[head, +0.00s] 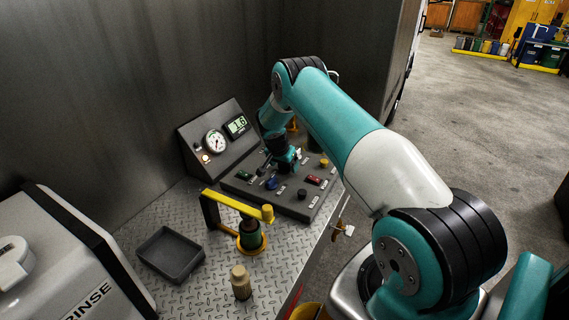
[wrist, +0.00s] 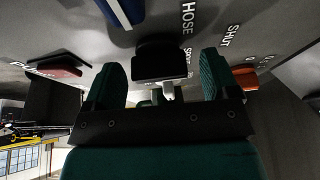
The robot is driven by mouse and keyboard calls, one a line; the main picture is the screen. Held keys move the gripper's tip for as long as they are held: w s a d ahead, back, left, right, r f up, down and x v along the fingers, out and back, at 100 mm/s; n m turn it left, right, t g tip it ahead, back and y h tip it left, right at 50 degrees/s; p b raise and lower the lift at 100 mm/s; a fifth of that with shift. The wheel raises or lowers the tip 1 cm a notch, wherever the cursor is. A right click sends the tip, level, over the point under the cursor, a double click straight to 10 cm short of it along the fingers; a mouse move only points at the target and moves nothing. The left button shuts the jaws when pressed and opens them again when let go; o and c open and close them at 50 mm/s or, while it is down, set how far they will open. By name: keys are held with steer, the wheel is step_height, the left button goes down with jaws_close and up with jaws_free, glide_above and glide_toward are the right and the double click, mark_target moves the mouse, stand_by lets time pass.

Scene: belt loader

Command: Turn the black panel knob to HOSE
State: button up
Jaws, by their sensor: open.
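The black panel knob (wrist: 160,58) shows in the middle of the wrist view, with a small white mark (wrist: 168,91) at its lower side. The HOSE label (wrist: 187,18) is just above and right of it.
A blue control (head: 271,183), a red switch (head: 314,180), another black knob (head: 302,193) and an orange knob (head: 324,163) sit close by. A yellow bracket (head: 210,210), a grey tray (head: 170,254) and a tan cylinder (head: 241,283) are in front. The gauge box (head: 195,139) stands behind.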

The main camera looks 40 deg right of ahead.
steer(key=shift+c, duration=0.5)
steer(key=c, duration=0.8)
steer(key=shift+n+b, duration=0.3)
steer(key=shift+b, duration=0.1)
steer(key=n+b, duration=0.1)
steer(key=b, duration=0.1)
steer(key=n+t+b, duration=0.1)
steer(key=n, duration=0.1)
steer(key=shift+d+f+n+t+y+b, duration=0.1)
steer(key=shift+f+n+t+y+b, duration=0.05)
steer(key=shift+n+t+y+b, duration=0.2)
steer(key=n+b, duration=0.1)
steer(key=n, duration=0.1)
steer(key=n+t+y+b, duration=0.1)
steer(key=n+b, duration=0.1)
steer(key=shift+s+n+y+b, duration=0.1)
steer(key=shift+n+y+b, duration=0.15)
steer(key=shift+b, duration=0.05)
steer(key=shift+r, duration=0.25)
steer(key=o, duration=0.9)
